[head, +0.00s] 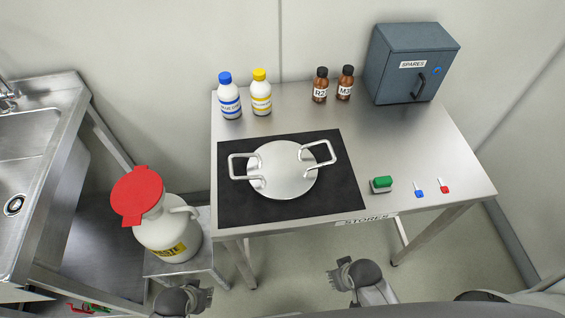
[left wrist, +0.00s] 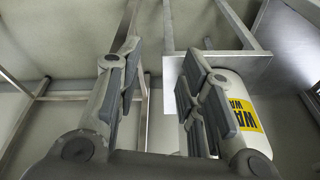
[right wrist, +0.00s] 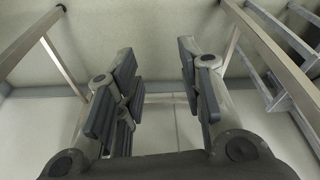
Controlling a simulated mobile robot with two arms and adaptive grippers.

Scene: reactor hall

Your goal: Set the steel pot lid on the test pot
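A round, flat steel lid-like disc (head: 283,169) with two large bracket handles lies on the black mat (head: 235,208) on the steel table. One handle is at its left, the other at its upper right. I cannot tell whether a pot is under it; no separate test pot shows. My left gripper (head: 183,298) is low in front of the table, near the waste can, open and empty in the left wrist view (left wrist: 160,75). My right gripper (head: 354,274) is before the table's front edge, apart from everything, open and empty in the right wrist view (right wrist: 158,80).
On the table (head: 415,155) stand a blue-capped bottle (head: 230,100), a yellow-capped bottle (head: 261,96), two brown bottles (head: 320,90), a SPARES box (head: 400,75) and a green-topped block (head: 382,184). A red-lidded waste can (head: 170,232) stands left, beside a sink (head: 20,165).

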